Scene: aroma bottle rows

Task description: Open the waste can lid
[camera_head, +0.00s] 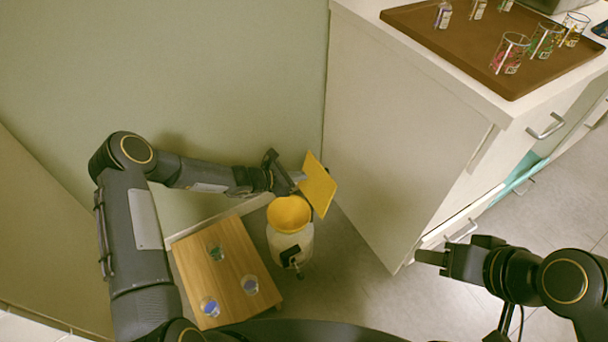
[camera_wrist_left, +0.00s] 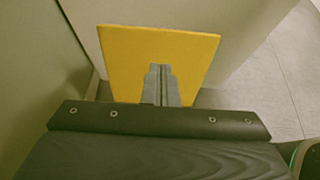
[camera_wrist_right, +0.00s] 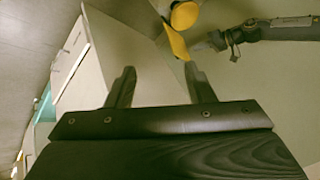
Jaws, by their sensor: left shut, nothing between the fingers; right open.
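The waste can (camera_head: 290,243) stands on the floor between the wall and the counter, with a white body and a yellow inside. Its yellow lid (camera_head: 319,186) is raised and tilted upright, so the mouth is uncovered. My left gripper (camera_head: 299,177) is shut and empty, at the left face of the lid. In the left wrist view the lid (camera_wrist_left: 158,55) stands right in front of the shut fingers (camera_wrist_left: 160,72); I cannot tell whether they touch it. My right gripper (camera_head: 425,258) is open and empty, away to the right of the can. It shows in the right wrist view (camera_wrist_right: 158,72).
A low wooden stool (camera_head: 228,262) with several small cups stands left of the can. The white counter (camera_head: 400,130) rises on the right, bearing a brown tray (camera_head: 455,45) with bottles and glasses. Open floor (camera_head: 370,290) lies in front of the can.

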